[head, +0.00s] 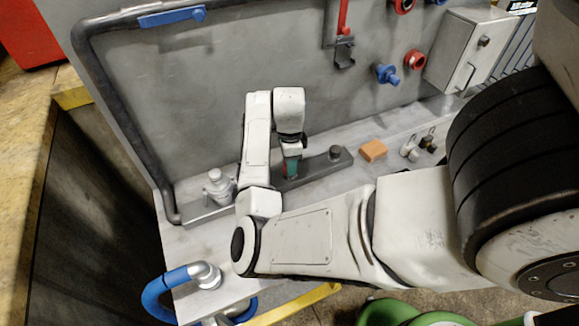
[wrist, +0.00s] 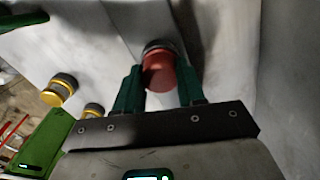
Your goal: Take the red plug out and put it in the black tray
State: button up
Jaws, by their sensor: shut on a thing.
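The red plug (wrist: 160,73) is a short red cylinder with a dark ring at its far end. It sits between the two green fingers of my gripper (wrist: 159,88), which is shut on it. In the head view my gripper (head: 291,168) points down over a long dark grey fixture (head: 318,165) on the ledge. I cannot tell whether the plug is still seated in the fixture. No clearly separate black tray can be made out, and I cannot tell whether this dark fixture is it.
A round dark knob (head: 335,153) stands on the fixture's right part. An orange block (head: 373,150) and small bottles (head: 411,149) lie further right on the ledge. A metal fitting (head: 218,185) stands left. A blue valve (head: 387,74) sticks out of the wall behind.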

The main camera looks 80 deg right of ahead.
jog(key=shift+s+f, duration=0.1)
jog(key=n, duration=0.5)
jog(key=o, duration=1.3)
jog(key=shift+c, duration=0.2)
jog(key=shift+c, duration=0.4)
